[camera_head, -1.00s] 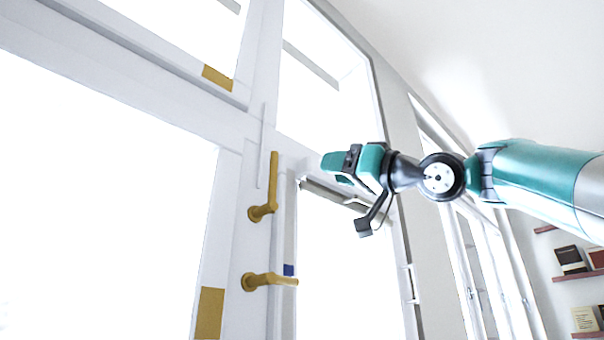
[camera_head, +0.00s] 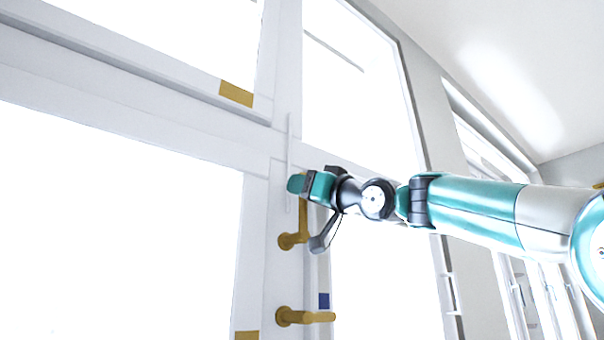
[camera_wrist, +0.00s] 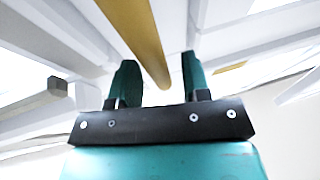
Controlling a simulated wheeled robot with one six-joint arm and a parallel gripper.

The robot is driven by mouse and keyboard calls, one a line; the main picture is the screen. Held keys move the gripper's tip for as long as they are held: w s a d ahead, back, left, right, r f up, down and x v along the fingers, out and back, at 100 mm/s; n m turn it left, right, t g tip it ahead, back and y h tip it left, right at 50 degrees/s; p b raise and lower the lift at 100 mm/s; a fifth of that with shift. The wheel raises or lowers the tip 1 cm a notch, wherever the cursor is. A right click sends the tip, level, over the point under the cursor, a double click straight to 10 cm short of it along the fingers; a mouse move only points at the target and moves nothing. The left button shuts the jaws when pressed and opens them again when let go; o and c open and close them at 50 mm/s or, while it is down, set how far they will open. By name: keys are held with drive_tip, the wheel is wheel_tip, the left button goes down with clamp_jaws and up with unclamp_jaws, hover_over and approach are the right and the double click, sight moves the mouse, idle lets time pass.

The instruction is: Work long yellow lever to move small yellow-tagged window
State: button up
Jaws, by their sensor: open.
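The upper yellow lever (camera_head: 288,241) stands upright from its round base on the white window frame, and my gripper hides its top end. The small upper window (camera_head: 215,110) has a yellow tag (camera_head: 236,93) at its lower right corner. My gripper (camera_head: 295,184) is at the lever's upper end. In the wrist view, the yellow lever (camera_wrist: 138,38) comes down from the top with its rounded end between the two open fingers (camera_wrist: 160,78). Whether either finger touches it cannot be told.
A lower yellow lever (camera_head: 308,317) lies horizontally below, beside a blue tag (camera_head: 323,300). Another yellow tag (camera_head: 246,335) marks the large lower left window. A thin white vertical rod (camera_head: 289,150) runs beside my gripper. More windows are at the right.

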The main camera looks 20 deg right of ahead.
drive_tip(key=shift+w+a+r, duration=0.1)
drive_tip(key=shift+w+a, duration=0.1)
drive_tip(key=shift+w, duration=0.15)
clamp_jaws()
drive_tip(key=shift+s, duration=0.1)
